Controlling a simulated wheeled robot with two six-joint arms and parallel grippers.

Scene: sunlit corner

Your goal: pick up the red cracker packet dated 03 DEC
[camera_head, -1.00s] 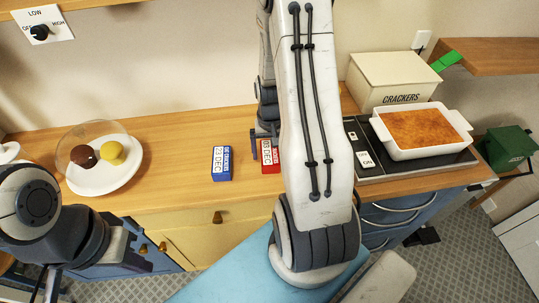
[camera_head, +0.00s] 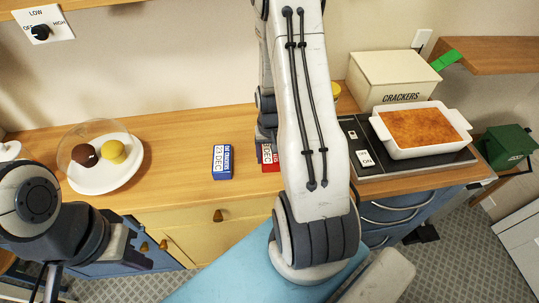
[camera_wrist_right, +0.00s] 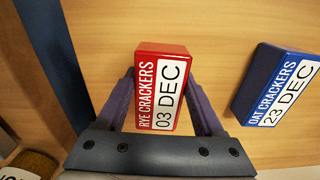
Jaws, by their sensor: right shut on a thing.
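The red cracker packet (camera_wrist_right: 162,85) reads RYE CRACKERS, 03 DEC in the right wrist view. In the head view the packet (camera_head: 269,160) is partly hidden by my right arm. My right gripper (camera_wrist_right: 160,92) is shut on it, one finger against each long side. In the head view this gripper (camera_head: 264,140) is mostly hidden behind my arm. The counter lies close beneath the packet; I cannot tell whether they touch. My left gripper (camera_head: 128,243) is low at the left, away from the packets; its finger opening is unclear.
A blue OAT CRACKERS packet (camera_head: 221,162), dated 23 DEC, lies just left of the red one. A plate (camera_head: 95,186) with two round items and a clear dome stands further left. A CRACKERS box (camera_head: 392,75) and a white baking dish (camera_head: 422,150) stand right.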

